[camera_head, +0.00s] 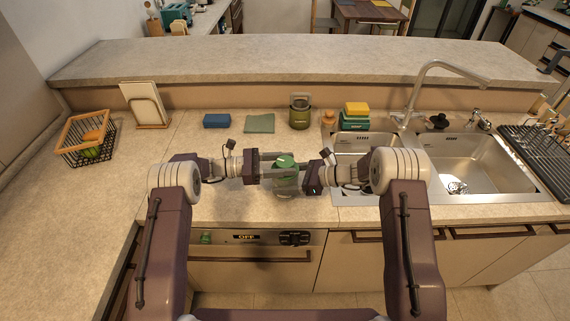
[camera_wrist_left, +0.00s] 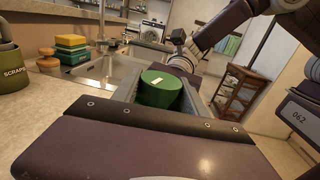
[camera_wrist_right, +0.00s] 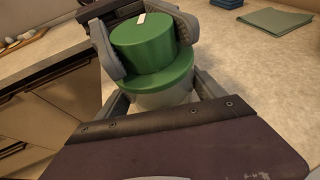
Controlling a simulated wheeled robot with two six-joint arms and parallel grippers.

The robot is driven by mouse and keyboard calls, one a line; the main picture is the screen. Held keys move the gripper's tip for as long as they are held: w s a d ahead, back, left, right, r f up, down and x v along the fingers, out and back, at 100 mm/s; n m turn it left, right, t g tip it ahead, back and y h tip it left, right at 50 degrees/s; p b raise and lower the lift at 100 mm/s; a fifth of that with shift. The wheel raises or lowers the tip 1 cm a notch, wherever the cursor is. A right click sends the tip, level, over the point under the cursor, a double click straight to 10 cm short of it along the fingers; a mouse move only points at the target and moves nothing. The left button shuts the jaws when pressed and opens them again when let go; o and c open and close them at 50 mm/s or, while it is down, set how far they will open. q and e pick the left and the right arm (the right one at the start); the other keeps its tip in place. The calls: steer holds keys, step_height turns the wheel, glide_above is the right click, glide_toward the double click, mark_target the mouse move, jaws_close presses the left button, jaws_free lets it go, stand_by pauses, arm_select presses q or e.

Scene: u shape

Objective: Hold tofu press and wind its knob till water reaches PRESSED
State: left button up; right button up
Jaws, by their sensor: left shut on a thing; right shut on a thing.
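The tofu press (camera_head: 286,184) stands upright on the counter's front part, with a clear, greenish body and a green lid. Its round green knob (camera_head: 285,160) sits on top and bears a small white mark, seen in the left wrist view (camera_wrist_left: 160,88) and the right wrist view (camera_wrist_right: 143,42). My left gripper (camera_head: 277,163) is shut on the knob from the left. My right gripper (camera_head: 295,184) is shut around the body (camera_wrist_right: 162,97) from the right, below the lid. The water level and any PRESSED mark cannot be made out.
A double sink (camera_head: 463,165) with a tap lies to the right. Behind the press are a blue box (camera_head: 217,120), a green cloth (camera_head: 260,123) and a green SCRAPS pot (camera_head: 300,112). A wire basket (camera_head: 86,138) stands far left; the counter between is clear.

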mark_target(285, 161)
arm_select(q)
steer(key=shift+w+m+g, duration=0.1)
steer(key=shift+m+g, duration=0.9)
steer(key=shift+g, duration=0.6)
steer(key=shift+m+g, duration=0.3)
steer(key=shift+g, duration=0.2)
steer(key=o, duration=1.4)
steer(key=shift+c, duration=0.2)
step_height(285, 161, up, 10)
steer(key=shift+r, duration=0.1)
